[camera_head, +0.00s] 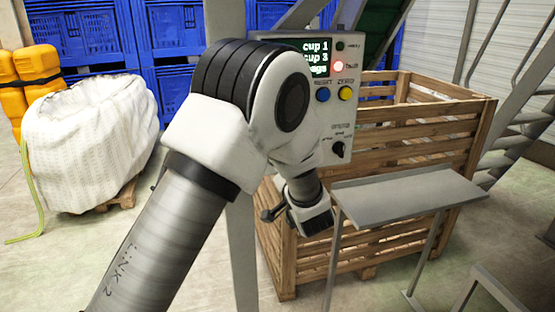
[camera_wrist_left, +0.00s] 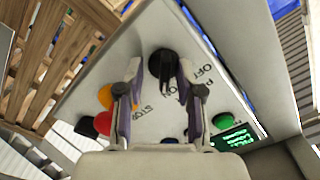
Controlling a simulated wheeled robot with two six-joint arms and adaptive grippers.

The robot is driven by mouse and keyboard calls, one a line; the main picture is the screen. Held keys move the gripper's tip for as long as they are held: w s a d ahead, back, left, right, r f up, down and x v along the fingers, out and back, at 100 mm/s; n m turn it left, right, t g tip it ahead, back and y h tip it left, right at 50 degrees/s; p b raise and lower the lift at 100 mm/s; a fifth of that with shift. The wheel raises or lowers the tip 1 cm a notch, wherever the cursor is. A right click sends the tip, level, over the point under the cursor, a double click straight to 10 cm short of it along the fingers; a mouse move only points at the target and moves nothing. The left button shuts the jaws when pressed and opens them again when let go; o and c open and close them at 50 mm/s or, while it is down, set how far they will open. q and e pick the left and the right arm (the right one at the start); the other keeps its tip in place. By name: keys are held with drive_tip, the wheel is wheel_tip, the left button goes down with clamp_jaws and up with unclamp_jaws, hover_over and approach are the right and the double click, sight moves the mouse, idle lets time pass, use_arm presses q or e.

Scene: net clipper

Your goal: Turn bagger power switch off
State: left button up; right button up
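In the left wrist view a pale panel carries a black rotary switch (camera_wrist_left: 163,62) with an OFF label beside it. My left gripper (camera_wrist_left: 160,78) is open, with its two fingers on either side of that switch in the picture; I cannot tell whether they touch it. In the head view my left arm crosses in front of a grey control box (camera_head: 330,120) and covers part of it. The box shows a screen (camera_head: 317,60) and a black selector knob (camera_head: 338,149). My right gripper is not in view.
The panel also has a green button (camera_wrist_left: 222,121), an orange one (camera_wrist_left: 107,97) and a red one (camera_wrist_left: 103,123). A slatted wooden crate (camera_head: 440,150) and a grey metal table (camera_head: 410,190) stand right of the arm. A white bulk bag (camera_head: 90,140) sits at left.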

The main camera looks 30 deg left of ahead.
use_arm(q)
drive_tip(key=shift+a, duration=0.15)
drive_tip(key=shift+s+d+r, duration=0.25)
drive_tip(key=shift+d+r, duration=0.1)
drive_tip(key=shift+c, duration=0.3)
clamp_jaws()
drive_tip(key=shift+f+n, duration=0.1)
drive_tip(key=shift+n, duration=0.3)
drive_tip(key=n+b, duration=1)
drive_tip(key=n, duration=0.7)
